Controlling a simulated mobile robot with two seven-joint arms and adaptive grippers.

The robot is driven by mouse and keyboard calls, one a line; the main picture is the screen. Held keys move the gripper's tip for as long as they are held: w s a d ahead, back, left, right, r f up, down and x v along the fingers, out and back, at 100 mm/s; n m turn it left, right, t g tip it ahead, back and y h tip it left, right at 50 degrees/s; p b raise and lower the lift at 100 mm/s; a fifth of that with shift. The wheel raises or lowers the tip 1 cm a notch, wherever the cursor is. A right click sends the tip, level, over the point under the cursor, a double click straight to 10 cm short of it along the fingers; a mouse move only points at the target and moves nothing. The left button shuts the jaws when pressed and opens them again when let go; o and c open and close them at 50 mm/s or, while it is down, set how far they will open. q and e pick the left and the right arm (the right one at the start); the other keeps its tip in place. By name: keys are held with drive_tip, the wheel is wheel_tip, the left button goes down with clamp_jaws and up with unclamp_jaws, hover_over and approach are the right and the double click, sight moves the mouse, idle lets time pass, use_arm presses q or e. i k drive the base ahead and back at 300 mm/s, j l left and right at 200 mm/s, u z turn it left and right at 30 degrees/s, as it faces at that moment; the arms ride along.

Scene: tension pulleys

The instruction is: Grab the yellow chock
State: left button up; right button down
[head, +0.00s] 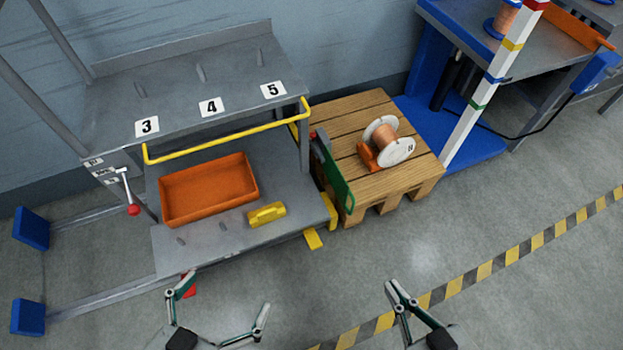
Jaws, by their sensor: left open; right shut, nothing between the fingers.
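The yellow chock (266,214) lies on the lower grey shelf, just right of an orange tray and near the shelf's front edge. It looks like a small block with a raised upper part. My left gripper (226,298) is at the bottom of the head view, below the chock in the picture, with its fingers spread and nothing between them. My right gripper (391,286) is further right, over the floor, with its fingers together and empty. Neither gripper touches the chock.
The orange tray (207,190) sits on the shelf under a yellow rail (230,131). A wooden pallet (385,180) with a copper spool (386,140) stands to the right, beside a green bar (336,176). Another yellow piece (313,239) is by the shelf's right corner. Front floor is open.

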sight(271, 213)
drive_tip(key=i+l, duration=0.1)
drive_tip(key=l, duration=0.25)
drive_tip(key=i+l+u, duration=0.15)
drive_tip(key=l, duration=0.2)
drive_tip(key=i+l, duration=0.1)
drive_tip(key=l, duration=0.25)
drive_tip(key=i+l+u, duration=0.1)
drive_tip(key=l, duration=0.45)
